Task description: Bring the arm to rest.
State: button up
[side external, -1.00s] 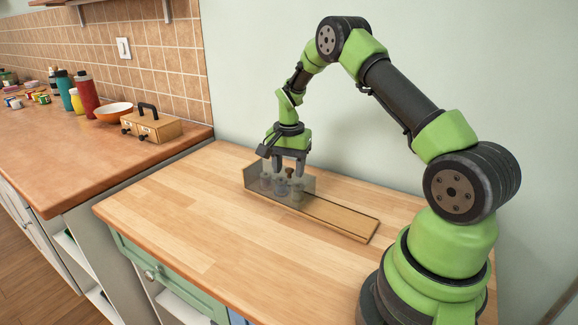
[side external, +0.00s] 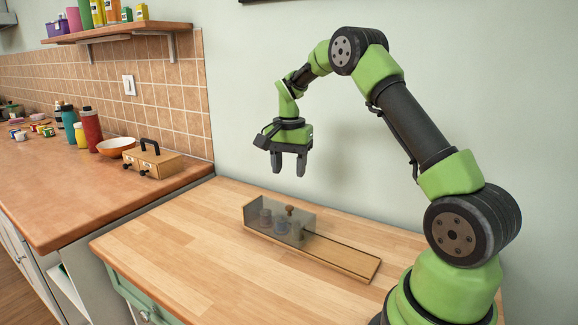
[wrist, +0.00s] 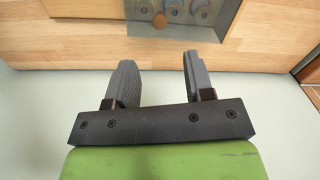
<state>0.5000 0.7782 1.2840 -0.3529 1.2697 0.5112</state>
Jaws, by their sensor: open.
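My gripper (side external: 288,172) is open and empty. It hangs in the air above the wooden worktop (side external: 190,243), pointing down, clear of everything. Its two fingers also show apart in the wrist view (wrist: 157,75). Below it stands a long low wooden box (side external: 342,260) with a see-through grey section at its left end. Inside that section are several small knobs or pegs, one with a brown round top (side external: 290,209). The wrist view shows part of the box (wrist: 190,33) at the top edge, with the brown round top (wrist: 159,20) between the fingertips' directions.
The worktop around the box is bare. The pale wall (side external: 250,60) stands close behind my arm. On the counter at left are a wooden case with a black handle (side external: 152,162), an orange and white bowl (side external: 115,147) and several bottles. A shelf (side external: 110,33) hangs above.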

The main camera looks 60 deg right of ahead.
jog(key=s+a+r+n+t, duration=0.2)
jog(key=s+a+r+n, duration=0.1)
jog(key=a+r, duration=0.3)
jog(key=s+a+r+n+t, duration=0.2)
jog(key=s+a+r+n, duration=0.15)
jog(key=a+r, duration=0.35)
jog(key=s+a+n+t+y, duration=0.2)
jog(key=s+a+n, duration=0.3)
jog(key=s, duration=0.8)
jog(key=shift+s+a+r+t, duration=0.2)
jog(key=shift+a+t, duration=0.4)
jog(key=shift+a, duration=1.05)
